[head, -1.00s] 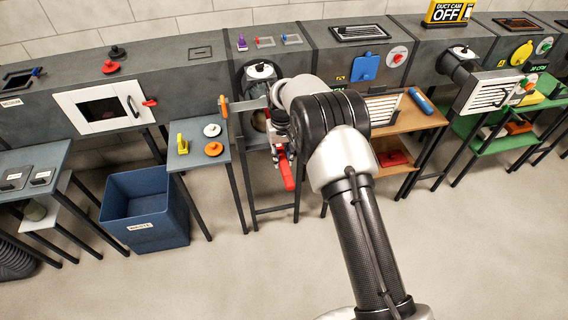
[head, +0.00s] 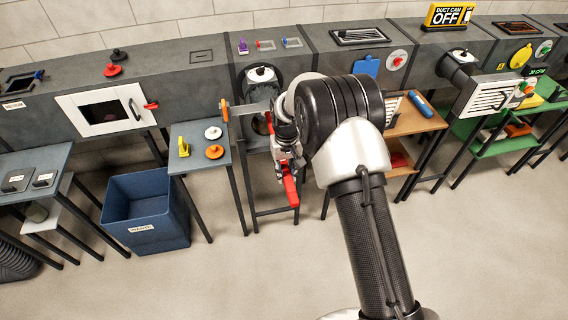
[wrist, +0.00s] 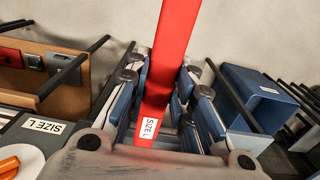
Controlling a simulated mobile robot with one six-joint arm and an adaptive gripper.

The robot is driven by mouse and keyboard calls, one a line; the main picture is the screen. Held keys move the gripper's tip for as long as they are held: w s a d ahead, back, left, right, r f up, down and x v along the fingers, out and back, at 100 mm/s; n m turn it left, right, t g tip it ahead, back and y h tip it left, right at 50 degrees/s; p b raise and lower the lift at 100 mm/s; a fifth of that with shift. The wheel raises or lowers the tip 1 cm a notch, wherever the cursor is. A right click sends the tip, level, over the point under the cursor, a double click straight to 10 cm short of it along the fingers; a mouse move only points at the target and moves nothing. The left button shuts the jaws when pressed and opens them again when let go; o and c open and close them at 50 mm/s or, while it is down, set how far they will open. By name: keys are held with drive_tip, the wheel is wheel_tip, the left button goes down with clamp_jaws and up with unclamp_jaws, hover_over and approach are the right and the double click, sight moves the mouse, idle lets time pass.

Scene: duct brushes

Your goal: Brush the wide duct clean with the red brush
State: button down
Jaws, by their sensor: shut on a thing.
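My gripper (head: 286,160) is shut on the red brush's handle (head: 290,188), in front of the duct row. In the wrist view the red handle (wrist: 170,60), with a "SIZE L" label, lies between my gripper's blue-sided fingers (wrist: 165,105). The brush's bristle head cannot be made out in either view. Left of my arm, a round duct mouth (head: 262,122) shows dark, partly behind my wrist. Its cover appears swung aside to the left, with an orange knob (head: 224,109). I cannot read which duct is the wide one or see dirt inside.
A blue bin (head: 145,212) stands below on the floor. A brown shelf (head: 415,120) is to the right. The front floor is clear.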

sight(295, 201)
drive_tip(key=shift+s+d+p, duration=0.2)
drive_tip(key=shift+s+d, duration=0.35)
drive_tip(key=shift+s, duration=1.3)
drive_tip(key=shift+s+d+p, duration=0.15)
drive_tip(key=shift+s+d, duration=0.35)
drive_tip(key=shift+s, duration=1.3)
drive_tip(key=shift+s+d+p, duration=0.2)
drive_tip(key=shift+s+d, duration=0.35)
drive_tip(key=shift+s, duration=1.3)
drive_tip(key=shift+w, duration=0.1)
drive_tip(key=shift+w+a+b, duration=0.35)
drive_tip(key=shift+w+a, duration=0.45)
drive_tip(key=shift+w, duration=1.9)
drive_tip(key=shift+w+a+b, duration=0.4)
drive_tip(key=shift+w+a, duration=0.35)
drive_tip(key=shift+w, duration=1.9)
drive_tip(key=shift+w+a+b, duration=0.35)
drive_tip(key=shift+w+a, duration=0.45)
drive_tip(key=shift+w, duration=1.9)
